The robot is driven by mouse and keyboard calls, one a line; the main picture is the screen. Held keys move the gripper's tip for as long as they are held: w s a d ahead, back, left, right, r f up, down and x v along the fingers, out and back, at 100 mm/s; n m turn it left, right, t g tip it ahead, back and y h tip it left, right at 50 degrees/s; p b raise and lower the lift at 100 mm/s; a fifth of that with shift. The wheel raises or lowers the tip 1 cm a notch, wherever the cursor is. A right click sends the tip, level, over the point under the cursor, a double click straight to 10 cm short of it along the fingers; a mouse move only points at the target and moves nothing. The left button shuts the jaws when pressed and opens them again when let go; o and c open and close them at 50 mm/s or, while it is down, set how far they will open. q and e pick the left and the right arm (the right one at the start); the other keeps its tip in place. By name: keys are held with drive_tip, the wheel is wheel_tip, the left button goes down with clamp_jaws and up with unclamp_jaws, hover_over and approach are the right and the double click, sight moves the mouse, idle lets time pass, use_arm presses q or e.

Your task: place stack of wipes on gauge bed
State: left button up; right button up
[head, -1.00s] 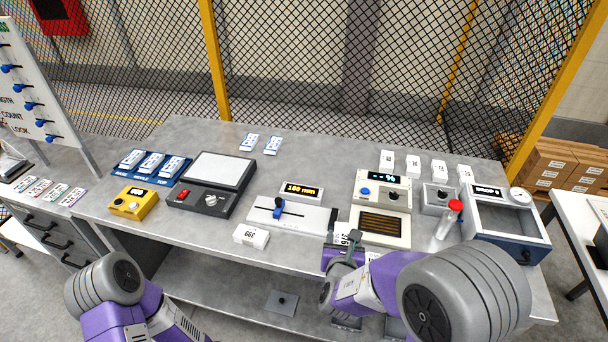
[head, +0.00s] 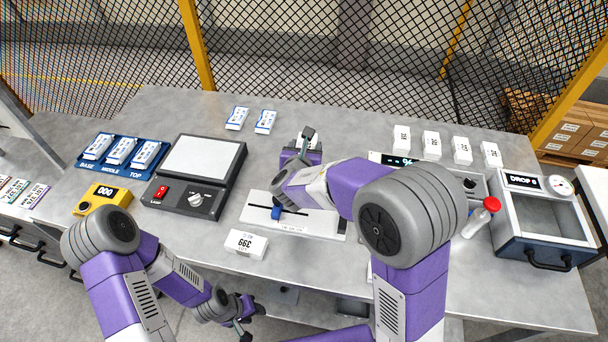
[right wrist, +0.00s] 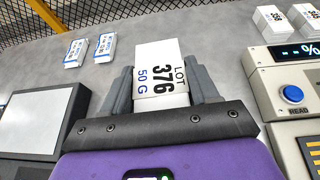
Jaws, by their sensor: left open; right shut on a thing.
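My right gripper (right wrist: 160,95) is shut on a white stack of wipes (right wrist: 160,70) labelled LOT 376, 50 G. In the head view, this gripper (head: 303,150) is at the far side of the gauge bed (head: 258,212), a pale plate with a blue slider (head: 277,212). My right arm covers the bed's right part and display. I cannot tell the stack's height above the table. Another white stack (head: 245,242), labelled 399, lies just in front of the bed. My left gripper (head: 242,322) is open and empty low at the table's front edge.
A dark unit with a pale panel (head: 203,158) stands left of the bed. Several white stacks (head: 431,145) stand at the back right. A red-capped bottle (head: 480,218) and a drop box (head: 541,215) are at the right. Two small packs (head: 237,118) lie at the back.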

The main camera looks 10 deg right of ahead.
drive_tip(key=b, duration=0.5)
hover_over(268, 166)
wheel_tip(268, 166, down, 4)
drive_tip(key=r, duration=0.1)
drive_tip(key=shift+m+h, duration=0.3)
wheel_tip(268, 166, down, 10)
drive_tip(key=shift+f+b, duration=0.2)
drive_tip(key=shift+b, duration=1.05)
drive_tip(key=shift+f, duration=0.2)
drive_tip(key=o, duration=0.8)
drive_tip(key=shift+r, duration=0.1)
